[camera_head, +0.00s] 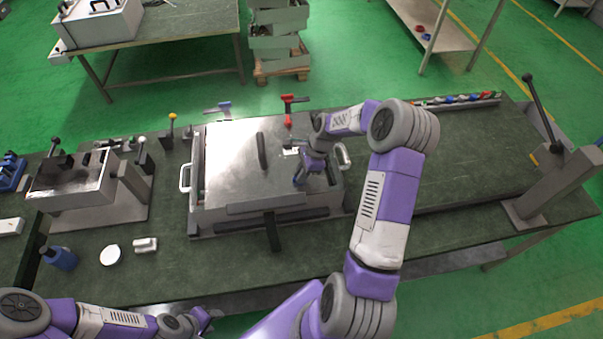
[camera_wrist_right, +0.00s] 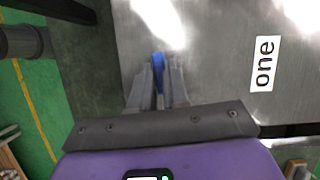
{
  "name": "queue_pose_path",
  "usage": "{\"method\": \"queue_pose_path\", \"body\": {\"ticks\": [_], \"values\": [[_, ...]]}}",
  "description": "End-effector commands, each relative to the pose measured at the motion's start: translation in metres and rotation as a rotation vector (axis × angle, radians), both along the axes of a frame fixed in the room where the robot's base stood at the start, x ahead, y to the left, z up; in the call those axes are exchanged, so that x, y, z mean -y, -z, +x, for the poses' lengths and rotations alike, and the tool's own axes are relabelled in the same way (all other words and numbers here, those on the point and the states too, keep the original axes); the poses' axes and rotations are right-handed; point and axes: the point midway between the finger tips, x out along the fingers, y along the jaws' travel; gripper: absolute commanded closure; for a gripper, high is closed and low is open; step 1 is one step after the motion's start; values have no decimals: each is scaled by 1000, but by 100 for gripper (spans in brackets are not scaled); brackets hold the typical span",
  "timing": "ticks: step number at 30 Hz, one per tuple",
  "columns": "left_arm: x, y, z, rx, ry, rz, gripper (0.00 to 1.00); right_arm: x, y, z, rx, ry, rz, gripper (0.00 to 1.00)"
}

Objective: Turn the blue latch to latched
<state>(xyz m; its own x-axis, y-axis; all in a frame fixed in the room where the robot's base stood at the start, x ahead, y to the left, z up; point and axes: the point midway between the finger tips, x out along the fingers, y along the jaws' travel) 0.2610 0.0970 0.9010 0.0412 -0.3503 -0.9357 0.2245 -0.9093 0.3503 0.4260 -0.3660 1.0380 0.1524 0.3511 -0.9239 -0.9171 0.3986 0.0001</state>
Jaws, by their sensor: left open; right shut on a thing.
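The blue latch (camera_wrist_right: 158,66) shows in the right wrist view as a narrow blue piece between the two grey fingers of my right gripper (camera_wrist_right: 160,78). The gripper is shut on it, over the metal lid, with a white label "one" (camera_wrist_right: 263,64) to the right. In the head view my right gripper (camera_head: 302,178) is at the right part of the metal box lid (camera_head: 228,150), and the latch is mostly hidden there; its angle is hard to tell. My left gripper (camera_head: 207,318) is open and empty at the bottom, near the table's front edge.
A metal fixture (camera_head: 85,185) stands to the left, with a blue bottle (camera_head: 60,257) and a white disc (camera_head: 110,255) in front. The bench right of the box is mostly clear.

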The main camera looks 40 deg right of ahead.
Motion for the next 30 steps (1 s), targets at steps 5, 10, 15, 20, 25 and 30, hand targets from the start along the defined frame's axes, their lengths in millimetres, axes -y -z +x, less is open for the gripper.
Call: {"method": "queue_pose_path", "body": {"ticks": [5, 10, 15, 20, 25, 30], "values": [[0, 0, 0, 0, 0, 0, 57, 0, 0, 2, 1, -131, -1, 100], [0, 0, 0, 0, 0, 0, 57, 0, 0, 3, 1, -291, 0, 100], [0, 1, 0, 0, 0, 0, 57, 0, 0, 4, 2, -453, -1, 100], [0, 3, 0, 0, 0, 0, 57, 0, 0, 5, 1, -605, -2, 100], [0, 4, 0, 0, 0, 0, 57, -1, 0, 6, 1, -767, 0, 100], [0, 6, 0, 0, 0, 0, 57, -1, 0, 7, 1, -929, -1, 100]]}}
